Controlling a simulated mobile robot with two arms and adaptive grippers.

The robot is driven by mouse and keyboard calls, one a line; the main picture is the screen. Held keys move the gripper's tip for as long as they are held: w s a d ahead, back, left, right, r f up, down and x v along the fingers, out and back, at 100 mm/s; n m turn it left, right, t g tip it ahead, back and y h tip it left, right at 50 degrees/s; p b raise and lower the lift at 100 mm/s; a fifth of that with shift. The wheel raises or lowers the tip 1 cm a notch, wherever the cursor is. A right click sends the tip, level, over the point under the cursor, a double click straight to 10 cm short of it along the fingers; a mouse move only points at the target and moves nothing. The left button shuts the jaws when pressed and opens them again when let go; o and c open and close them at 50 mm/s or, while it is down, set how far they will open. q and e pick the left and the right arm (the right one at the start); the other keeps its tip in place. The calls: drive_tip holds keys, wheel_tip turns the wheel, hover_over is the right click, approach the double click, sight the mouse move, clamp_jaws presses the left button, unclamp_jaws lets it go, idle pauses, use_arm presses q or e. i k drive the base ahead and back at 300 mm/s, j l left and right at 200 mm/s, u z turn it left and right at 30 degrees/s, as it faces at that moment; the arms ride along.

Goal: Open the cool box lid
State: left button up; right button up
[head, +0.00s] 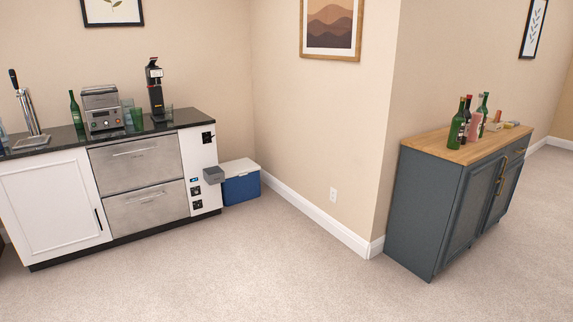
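The cool box (242,188) is blue with a white lid (239,167). It stands on the carpet in the corner, against the right end of the bar counter, near the back wall. Its lid looks shut. A grey box-shaped fitting (214,175) on the counter's end hides part of its left side. Neither of my grippers shows in the head view.
The bar counter (150,130) with steel drawers stands left of the cool box. A dark blue cabinet (430,200) with bottles (457,128) stands at the right, beside a wall corner. The carpet (270,260) between is clear.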

sight(241, 167)
drive_tip(key=i, duration=2.5)
